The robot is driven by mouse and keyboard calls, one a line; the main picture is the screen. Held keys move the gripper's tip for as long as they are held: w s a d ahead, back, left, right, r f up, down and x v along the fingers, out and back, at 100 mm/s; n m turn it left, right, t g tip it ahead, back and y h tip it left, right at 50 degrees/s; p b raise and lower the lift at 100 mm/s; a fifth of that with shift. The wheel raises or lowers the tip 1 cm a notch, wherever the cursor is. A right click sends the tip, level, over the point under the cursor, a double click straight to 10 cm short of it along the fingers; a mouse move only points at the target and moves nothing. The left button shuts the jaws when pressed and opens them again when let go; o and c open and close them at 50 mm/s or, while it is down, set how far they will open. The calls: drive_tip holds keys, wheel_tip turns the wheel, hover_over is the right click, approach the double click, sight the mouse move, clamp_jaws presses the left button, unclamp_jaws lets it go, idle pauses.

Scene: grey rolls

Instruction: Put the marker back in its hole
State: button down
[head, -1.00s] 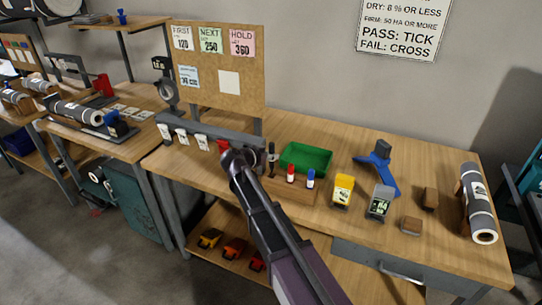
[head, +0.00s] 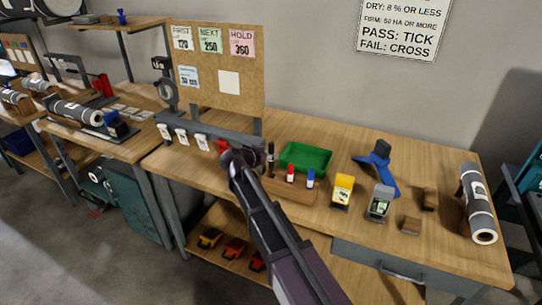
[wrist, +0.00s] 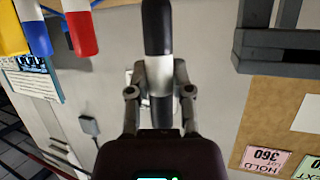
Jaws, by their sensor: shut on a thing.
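The black marker with a white band (wrist: 157,25) is between the two fingers of my gripper (wrist: 160,78) in the wrist view, and the gripper is shut on it. In the head view the marker (head: 271,155) stands about upright at the left end of the wooden marker block (head: 292,194). Its lower end is close to the block; I cannot tell whether it is inside a hole or just above one. A red marker (head: 290,173) and a blue marker (head: 310,178) stand in the block to its right.
A green tray (head: 306,158) lies behind the block. A yellow device (head: 342,190) and a grey meter (head: 380,203) stand to the right. A rail with white tags (head: 183,137) and a pinboard (head: 220,75) are at the left and back.

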sight(271, 170)
drive_tip(key=shift+f+b, duration=3.35)
idle(0.5)
drive_tip(key=shift+c, duration=2.2)
unclamp_jaws()
drive_tip(key=shift+r, duration=0.2)
wheel_tip(271, 170, up, 7)
drive_tip(key=p, duration=0.7)
drive_tip(key=shift+m+g+h, duration=0.3)
drive_tip(key=shift+m, duration=0.1)
wheel_tip(271, 170, up, 7)
drive_tip(key=p, duration=0.7)
drive_tip(key=shift+r+p, duration=0.2)
drive_tip(key=shift+p, duration=0.2)
